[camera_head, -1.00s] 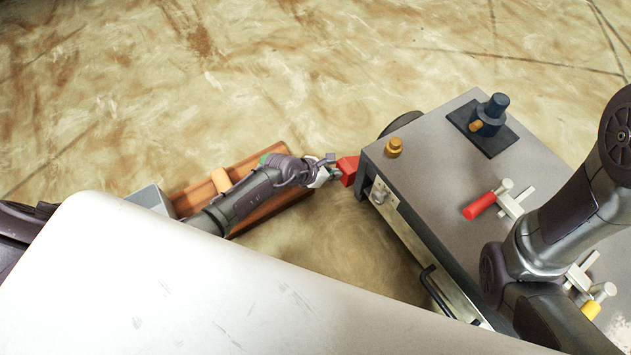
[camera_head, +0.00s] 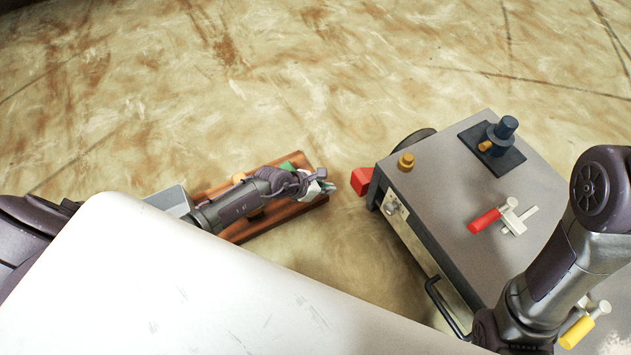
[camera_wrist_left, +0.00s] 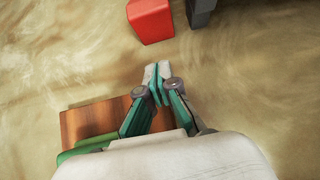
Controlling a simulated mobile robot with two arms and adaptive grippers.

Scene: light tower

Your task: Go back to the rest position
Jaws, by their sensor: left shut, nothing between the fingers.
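My left gripper (camera_head: 328,187) is shut and empty, over the right end of a wooden board on the floor. In the left wrist view its fingertips (camera_wrist_left: 157,72) are together with nothing between them. A red block (camera_head: 361,181) at the grey cabinet's near left corner lies just beyond the fingertips, with a clear gap; it also shows at the top of the left wrist view (camera_wrist_left: 150,20). My right arm's links show at the right edge, but the right gripper is out of view.
The grey cabinet (camera_head: 440,185) carries a dark blue cylinder fixture (camera_head: 502,130), an orange knob (camera_head: 405,162) and a red-handled clamp (camera_head: 485,221). The wooden board (camera_head: 300,209) lies under my left forearm, near a grey box (camera_head: 168,198). Open floor spreads behind.

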